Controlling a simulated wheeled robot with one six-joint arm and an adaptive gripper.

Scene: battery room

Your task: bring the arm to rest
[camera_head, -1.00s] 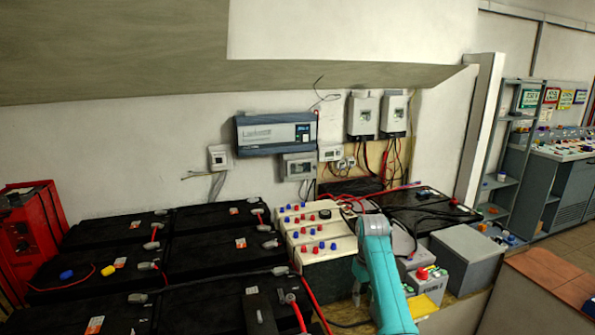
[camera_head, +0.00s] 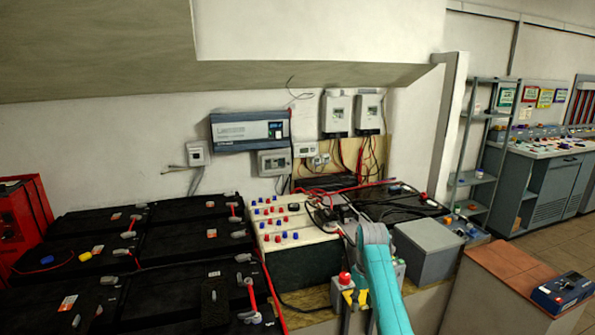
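My teal arm (camera_head: 381,275) rises from the bottom edge at the right of centre in the head view. Its rounded upper joint (camera_head: 372,233) stands in front of the bench with the batteries and wiring. I cannot make out my gripper or its fingers, and no held object can be seen. A small box with a red button (camera_head: 345,279) and yellow parts shows just left of the arm. The arm hides part of the bench behind it.
Black batteries (camera_head: 190,245) with cables fill the left. A pale terminal block (camera_head: 285,222) stands left of the arm, and a grey box (camera_head: 428,250) right of it. A brown-topped table (camera_head: 510,275) carries a blue device (camera_head: 563,290). Floor shows at the far right.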

